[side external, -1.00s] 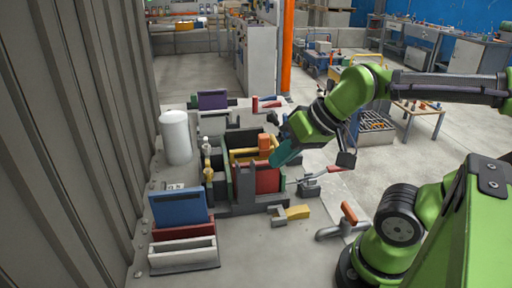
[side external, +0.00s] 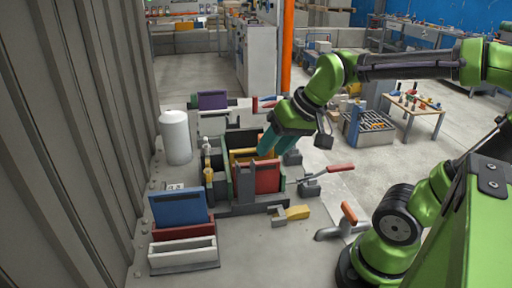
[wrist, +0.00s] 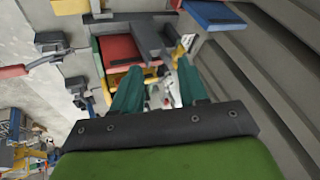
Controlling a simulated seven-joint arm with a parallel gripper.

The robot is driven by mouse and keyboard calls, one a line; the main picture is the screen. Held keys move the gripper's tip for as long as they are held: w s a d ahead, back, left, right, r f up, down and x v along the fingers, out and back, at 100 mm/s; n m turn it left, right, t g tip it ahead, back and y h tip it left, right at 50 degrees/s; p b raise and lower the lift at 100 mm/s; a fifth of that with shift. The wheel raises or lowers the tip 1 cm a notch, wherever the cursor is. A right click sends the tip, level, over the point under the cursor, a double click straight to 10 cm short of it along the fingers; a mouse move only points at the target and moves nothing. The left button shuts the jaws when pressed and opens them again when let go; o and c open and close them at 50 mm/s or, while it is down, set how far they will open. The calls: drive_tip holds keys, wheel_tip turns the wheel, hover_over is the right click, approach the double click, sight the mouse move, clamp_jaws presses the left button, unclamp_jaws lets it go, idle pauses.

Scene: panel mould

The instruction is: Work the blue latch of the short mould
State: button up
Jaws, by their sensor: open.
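The mould (side external: 240,207) stands on the bench, with a red panel (side external: 267,178), green end plates and a yellow bar (side external: 243,154). The red panel also shows in the wrist view (wrist: 118,48). My gripper (side external: 265,150) has teal fingers pointing down over the mould's back right part. In the wrist view my gripper (wrist: 160,85) is open, its two fingers apart with nothing clearly held between them. I cannot pick out a blue latch with certainty; the fingers hide part of the mould. A lever with a red grip (side external: 341,168) lies right of the mould.
A blue panel (side external: 178,207) stands in a rack at front left, near a white cylinder (side external: 175,137). A purple panel (side external: 212,100) stands behind. A yellow block (side external: 297,212) and an orange-handled lever (side external: 349,212) lie front right. A ribbed wall (side external: 75,150) bounds the left.

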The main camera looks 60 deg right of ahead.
drive_tip(key=w+d+g, duration=0.1)
drive_tip(key=w+d, duration=0.2)
drive_tip(key=d, duration=0.1)
drive_tip(key=w+d+r+m+g+h, duration=0.1)
drive_tip(key=w+d, duration=0.2)
drive_tip(key=d, duration=0.2)
drive_tip(key=w+d+r+m+g, duration=0.1)
drive_tip(key=w+d, duration=0.3)
drive_tip(key=d, duration=0.1)
drive_tip(key=shift+h, duration=0.3)
drive_tip(key=w+d+g, duration=0.1)
drive_tip(key=d, duration=0.4)
drive_tip(key=w+d+m+g, duration=0.1)
drive_tip(key=d, duration=0.3)
drive_tip(key=w+d+g, duration=0.1)
drive_tip(key=w+d, duration=0.1)
drive_tip(key=d, duration=0.3)
drive_tip(key=shift+d+m+g+h, duration=0.3)
drive_tip(key=shift+d, duration=0.05)
drive_tip(key=f, duration=0.9)
drive_tip(key=s+f, duration=0.1)
drive_tip(key=f, duration=0.4)
drive_tip(key=shift+s+d, duration=0.1)
clamp_jaws()
